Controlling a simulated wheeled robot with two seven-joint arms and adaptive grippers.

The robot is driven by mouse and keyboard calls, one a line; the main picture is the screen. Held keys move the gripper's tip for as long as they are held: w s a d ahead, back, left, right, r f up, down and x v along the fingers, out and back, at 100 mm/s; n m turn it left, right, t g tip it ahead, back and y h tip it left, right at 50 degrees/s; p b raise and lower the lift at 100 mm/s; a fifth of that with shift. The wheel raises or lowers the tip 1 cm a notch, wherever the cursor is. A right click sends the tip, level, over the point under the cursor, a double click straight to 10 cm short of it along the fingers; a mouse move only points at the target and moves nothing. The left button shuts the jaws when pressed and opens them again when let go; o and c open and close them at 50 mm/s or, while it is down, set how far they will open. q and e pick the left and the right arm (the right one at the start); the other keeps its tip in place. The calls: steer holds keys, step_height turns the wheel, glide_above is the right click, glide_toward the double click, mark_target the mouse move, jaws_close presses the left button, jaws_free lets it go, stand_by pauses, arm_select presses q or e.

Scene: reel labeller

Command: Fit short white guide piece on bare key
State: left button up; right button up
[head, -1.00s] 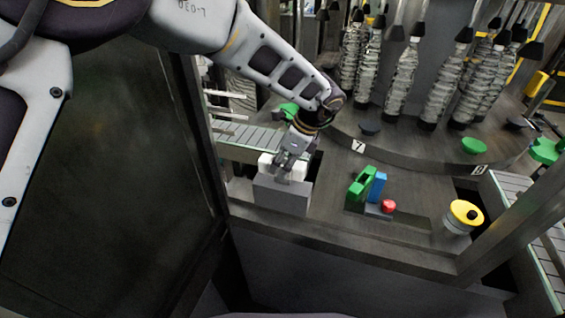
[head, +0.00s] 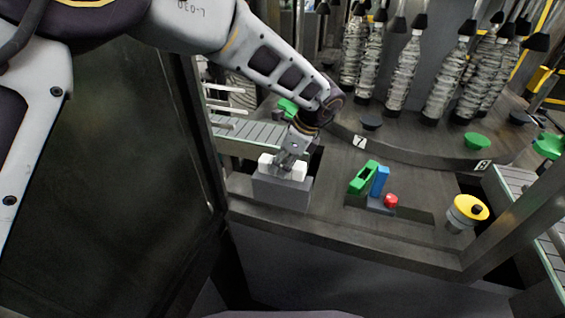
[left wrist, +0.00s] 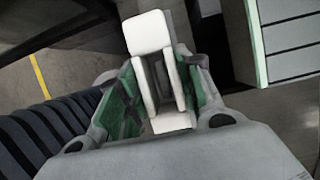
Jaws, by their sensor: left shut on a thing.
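My left gripper (head: 286,168) is at the top of a grey block-like holder (head: 281,192) at the bench's left. White blocks show on both sides of the fingers, one to the left (head: 266,161) and one to the right (head: 299,170). In the left wrist view the green-lined fingers (left wrist: 163,88) are shut on a white guide piece (left wrist: 175,80). A larger white block (left wrist: 146,32) lies beyond the fingertips, and another white part (left wrist: 173,122) shows nearer. I cannot tell which part is the bare key; the fingers hide part of the holder. My right gripper is not in view.
A green block (head: 363,178), a blue block (head: 380,181) and a red knob (head: 391,200) stand together to the right. A conveyor (head: 250,132) lies behind the holder.

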arm_select(q)
steer(key=shift+f+b, duration=0.35)
steer(key=shift+f, duration=0.15)
steer(key=o, duration=1.2)
steer(key=shift+d+r, duration=0.1)
steer(key=shift+r, duration=0.05)
steer(key=v, duration=1.1)
steer(key=shift+s+r, duration=0.1)
steer(key=shift+r, duration=0.3)
steer(key=shift+f, duration=0.1)
